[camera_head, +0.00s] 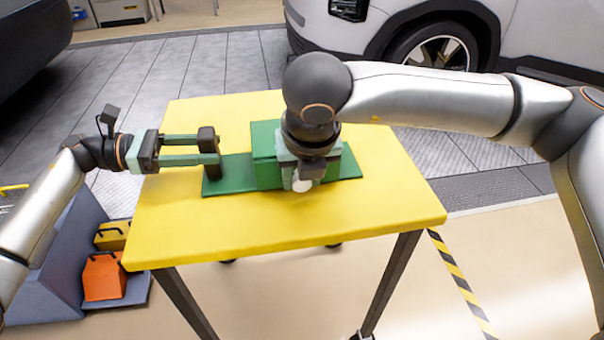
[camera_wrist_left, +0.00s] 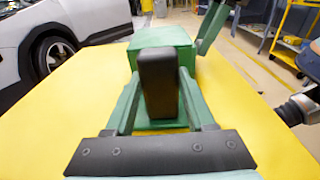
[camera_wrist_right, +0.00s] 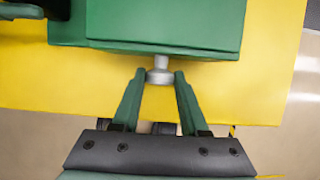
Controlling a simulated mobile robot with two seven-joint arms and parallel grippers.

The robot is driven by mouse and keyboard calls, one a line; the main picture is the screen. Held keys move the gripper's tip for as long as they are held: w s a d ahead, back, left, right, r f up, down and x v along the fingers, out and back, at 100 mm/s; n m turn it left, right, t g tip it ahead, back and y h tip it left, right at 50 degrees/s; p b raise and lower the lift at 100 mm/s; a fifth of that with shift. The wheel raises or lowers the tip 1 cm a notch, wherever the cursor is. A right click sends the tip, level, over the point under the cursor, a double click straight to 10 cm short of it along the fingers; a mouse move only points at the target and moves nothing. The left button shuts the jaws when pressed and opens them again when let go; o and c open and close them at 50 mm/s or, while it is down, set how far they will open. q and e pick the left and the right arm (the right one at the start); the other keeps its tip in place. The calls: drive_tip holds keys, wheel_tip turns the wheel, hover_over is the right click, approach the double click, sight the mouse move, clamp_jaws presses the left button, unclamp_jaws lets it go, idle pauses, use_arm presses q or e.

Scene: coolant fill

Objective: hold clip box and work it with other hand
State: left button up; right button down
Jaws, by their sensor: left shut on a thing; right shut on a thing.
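The clip box (camera_head: 265,150) is a green block on a flat green base (camera_head: 235,178), on a yellow table. A dark upright grip (camera_head: 208,142) stands on the base's left end. My left gripper (camera_head: 214,150) is shut on this grip; in the left wrist view the grip (camera_wrist_left: 158,82) stands between its fingers, with the green box (camera_wrist_left: 160,38) behind. My right gripper (camera_head: 303,176) is at the box's front side. In the right wrist view its fingertips (camera_wrist_right: 160,76) are shut on a grey round knob (camera_wrist_right: 160,70) that sticks out of the box. My right arm hides part of the box.
The yellow table (camera_head: 385,200) is otherwise clear. An orange case (camera_head: 103,277) and a yellow case (camera_head: 112,236) stand on a grey-blue rack at the lower left. A white car (camera_head: 410,30) is behind the table. Striped floor tape (camera_head: 462,280) runs at the right.

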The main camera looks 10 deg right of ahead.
drive_tip(key=s, duration=0.7)
drive_tip(key=shift+s, duration=0.35)
drive_tip(key=shift+c, duration=2.2)
unclamp_jaws()
drive_tip(key=v, duration=1.2)
use_arm(q)
drive_tip(key=o, duration=1.3)
